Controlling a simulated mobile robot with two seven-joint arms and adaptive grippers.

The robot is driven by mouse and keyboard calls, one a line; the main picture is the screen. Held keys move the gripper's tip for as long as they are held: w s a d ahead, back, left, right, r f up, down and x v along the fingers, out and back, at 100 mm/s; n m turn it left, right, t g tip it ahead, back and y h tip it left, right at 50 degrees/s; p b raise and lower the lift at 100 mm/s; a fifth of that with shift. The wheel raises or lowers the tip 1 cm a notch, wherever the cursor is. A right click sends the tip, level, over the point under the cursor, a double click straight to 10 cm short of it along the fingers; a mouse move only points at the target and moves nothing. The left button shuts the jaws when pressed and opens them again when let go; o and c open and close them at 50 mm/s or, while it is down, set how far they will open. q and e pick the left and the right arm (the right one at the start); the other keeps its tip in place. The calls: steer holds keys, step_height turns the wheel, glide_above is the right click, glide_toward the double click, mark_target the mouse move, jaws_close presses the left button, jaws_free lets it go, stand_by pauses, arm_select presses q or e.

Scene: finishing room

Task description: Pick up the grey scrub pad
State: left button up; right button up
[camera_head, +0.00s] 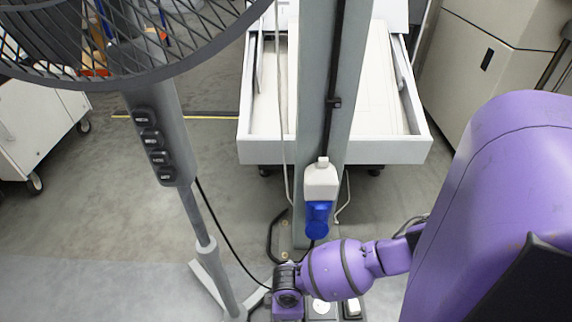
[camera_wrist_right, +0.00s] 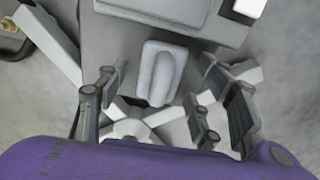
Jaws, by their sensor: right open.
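A pale grey, rounded block with a raised ridge (camera_wrist_right: 160,72) lies on a grey surface in the right wrist view. It is the likeliest grey scrub pad, but its texture is too smooth to be sure. My right gripper (camera_wrist_right: 164,84) is open, with its fingers spread on either side of the block and apart from it. In the head view my purple right arm reaches down to the bottom edge, where the gripper is cut off. My left gripper is in neither view.
A grey pedestal fan (camera_head: 165,130) stands at the left. A grey column (camera_head: 312,100) with a white-and-blue socket (camera_head: 319,200) rises beyond my right wrist. An open white drawer (camera_head: 270,152) is behind it. A white cabinet (camera_head: 40,130) stands far left.

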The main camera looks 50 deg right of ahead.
steer(key=c, duration=1.2)
steer(key=shift+c, duration=0.3)
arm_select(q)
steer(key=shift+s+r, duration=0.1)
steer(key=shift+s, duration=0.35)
arm_select(e)
steer(key=shift+r, duration=0.2)
step_height(320, 180, up, 3)
steer(key=shift+f+p, duration=0.1)
steer(key=shift+p, duration=0.8)
arm_select(q)
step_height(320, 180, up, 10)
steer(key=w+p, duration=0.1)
steer(key=p, duration=0.7)
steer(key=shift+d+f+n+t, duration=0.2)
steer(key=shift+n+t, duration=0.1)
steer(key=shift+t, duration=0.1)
arm_select(e)
steer(key=s+a+r, duration=0.9)
steer(key=a+r, duration=0.1)
steer(key=shift+a, duration=0.35)
